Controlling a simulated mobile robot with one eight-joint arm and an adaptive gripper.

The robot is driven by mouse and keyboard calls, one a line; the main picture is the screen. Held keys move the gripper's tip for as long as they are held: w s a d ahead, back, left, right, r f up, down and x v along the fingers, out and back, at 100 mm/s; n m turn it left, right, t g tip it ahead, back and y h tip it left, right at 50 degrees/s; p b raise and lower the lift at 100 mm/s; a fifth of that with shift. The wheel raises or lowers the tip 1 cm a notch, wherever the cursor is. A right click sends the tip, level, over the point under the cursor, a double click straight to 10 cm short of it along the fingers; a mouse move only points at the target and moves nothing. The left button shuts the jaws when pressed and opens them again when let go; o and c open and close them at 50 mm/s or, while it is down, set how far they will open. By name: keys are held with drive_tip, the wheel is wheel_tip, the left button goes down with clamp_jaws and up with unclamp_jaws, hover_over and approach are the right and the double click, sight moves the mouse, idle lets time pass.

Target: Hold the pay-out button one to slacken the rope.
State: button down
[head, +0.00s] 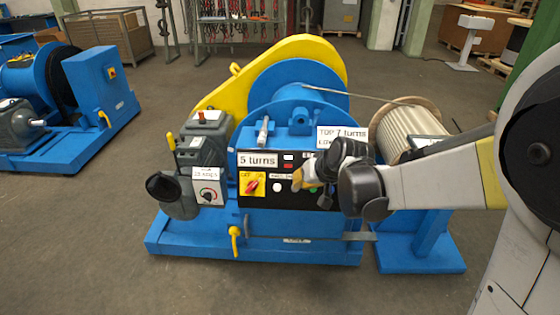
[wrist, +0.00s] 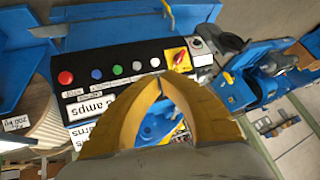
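The winch's black control panel (wrist: 107,60) shows a row of round buttons in the wrist view: red (wrist: 65,77), blue (wrist: 96,73), green (wrist: 117,70), and two pale ones, with one white button (wrist: 155,62) nearest the yellow switch plate. The button labels are too small to read, so I cannot tell which is pay-out. My gripper (wrist: 160,82) has its yellow fingers together at the tips, with nothing between them. The tips appear just short of the white button; contact is unclear. In the head view my gripper (head: 298,182) covers part of the panel (head: 285,200).
The rope (head: 355,97) runs from the blue drum (head: 300,80) to a pale rope reel (head: 405,128) at right. A red rotary switch (head: 252,185) sits left of the buttons. Another blue winch (head: 70,95) stands at left.

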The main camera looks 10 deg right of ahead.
drive_tip(key=w+f, duration=0.5)
drive_tip(key=f, duration=0.3)
drive_tip(key=w+f+y, duration=0.1)
drive_tip(key=w+f, duration=0.4)
drive_tip(key=f, duration=0.3)
drive_tip(key=shift+a+f, duration=0.15)
drive_tip(key=shift+w+d+f+b, duration=0.1)
drive_tip(key=shift+w+d+f, duration=0.2)
drive_tip(key=shift+w+f, duration=0.7)
drive_tip(key=shift+w+d+f+b, duration=0.15)
drive_tip(key=shift+w+d+f, duration=0.15)
drive_tip(key=shift+w, duration=1.25)
drive_tip(key=shift+w+d+f+b, duration=0.1)
drive_tip(key=shift+w+d+f, duration=0.15)
drive_tip(key=shift+w+f, duration=0.75)
drive_tip(key=shift+w+r, duration=0.25)
drive_tip(key=shift+w, duration=0.2)
drive_tip(key=shift+w+f, duration=0.1)
drive_tip(key=shift+w, duration=0.15)
